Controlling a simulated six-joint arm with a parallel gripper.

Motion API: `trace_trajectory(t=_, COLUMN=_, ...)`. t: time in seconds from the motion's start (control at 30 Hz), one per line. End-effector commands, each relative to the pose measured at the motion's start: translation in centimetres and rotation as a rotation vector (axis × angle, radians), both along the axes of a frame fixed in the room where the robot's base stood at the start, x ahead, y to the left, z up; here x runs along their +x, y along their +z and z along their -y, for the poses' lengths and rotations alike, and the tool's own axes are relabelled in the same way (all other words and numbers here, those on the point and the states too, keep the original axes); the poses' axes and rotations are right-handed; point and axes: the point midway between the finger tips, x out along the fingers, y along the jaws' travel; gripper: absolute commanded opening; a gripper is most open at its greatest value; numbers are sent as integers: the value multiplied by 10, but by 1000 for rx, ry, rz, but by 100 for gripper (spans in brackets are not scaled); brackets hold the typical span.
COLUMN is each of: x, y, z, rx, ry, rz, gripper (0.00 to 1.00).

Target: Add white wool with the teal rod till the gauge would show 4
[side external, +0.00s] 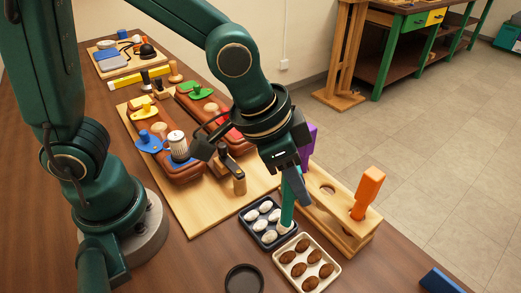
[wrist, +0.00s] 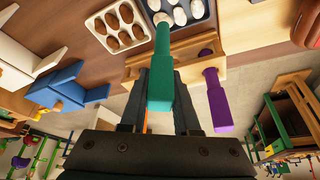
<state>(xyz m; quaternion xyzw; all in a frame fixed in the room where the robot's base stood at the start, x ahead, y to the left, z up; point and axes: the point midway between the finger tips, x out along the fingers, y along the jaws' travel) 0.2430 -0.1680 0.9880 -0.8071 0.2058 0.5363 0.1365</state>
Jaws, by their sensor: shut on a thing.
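My gripper (side external: 297,184) is shut on the teal rod (side external: 287,203), which points down at the dark tray (side external: 244,220) of white wool balls (side external: 265,206). In the wrist view the teal rod (wrist: 160,80) sits between my gripper's fingers (wrist: 161,92). Its far end meets a white wool ball (wrist: 160,18) at the tray; I cannot tell whether the ball is stuck on it. A white ribbed cylinder (side external: 178,143) stands by the brown leather panels (side external: 185,172); I cannot tell whether it is the gauge, and no reading is legible.
A wooden rack (side external: 345,240) holds an orange rod (side external: 368,190) and a purple rod (wrist: 214,95). A cream tray (side external: 328,281) of brown wool balls and a black round dish (side external: 244,279) stand near the front. Green, yellow and blue knobbed pieces sit on the panels.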

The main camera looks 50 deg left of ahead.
Motion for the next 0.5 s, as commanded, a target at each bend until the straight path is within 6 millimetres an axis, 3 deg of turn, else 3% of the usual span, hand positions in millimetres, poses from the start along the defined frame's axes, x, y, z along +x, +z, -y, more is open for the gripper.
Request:
trace_trajectory(t=0.27, x=-2, y=-1, z=-1, rx=6, ry=-1, rz=-10, gripper=0)
trace_trajectory(t=0.5, x=-1, y=14, z=0, rx=3, ry=-1, rz=-5, gripper=0)
